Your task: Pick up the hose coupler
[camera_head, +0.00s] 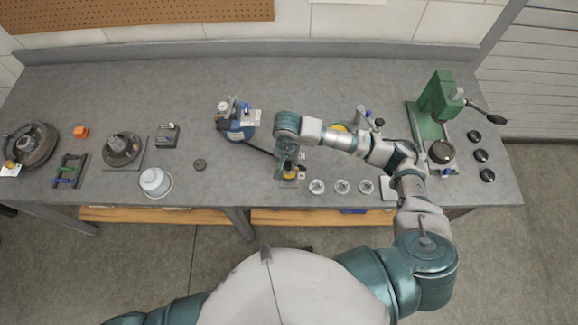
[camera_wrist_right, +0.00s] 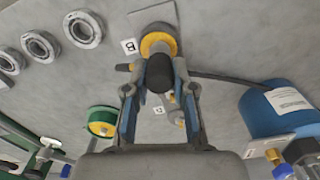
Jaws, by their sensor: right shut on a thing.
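The hose coupler shows in the right wrist view as a dark rounded cylinder (camera_wrist_right: 160,74) with a yellow ring (camera_wrist_right: 157,42) behind it. My right gripper (camera_wrist_right: 159,80) has its two fingers on either side of the dark part and is shut on it. In the head view my right gripper (camera_head: 288,160) points down over the bench, with the yellow part of the coupler (camera_head: 290,175) below it near the front edge. The gripper hides much of the coupler there. I cannot tell whether it touches the bench. My left gripper is out of view.
A blue tank (camera_head: 238,122) stands left of the gripper, with a dark hose running toward the coupler. Several pale rings (camera_head: 342,186) lie to the right along the front edge. A green press (camera_head: 434,108) stands at the far right.

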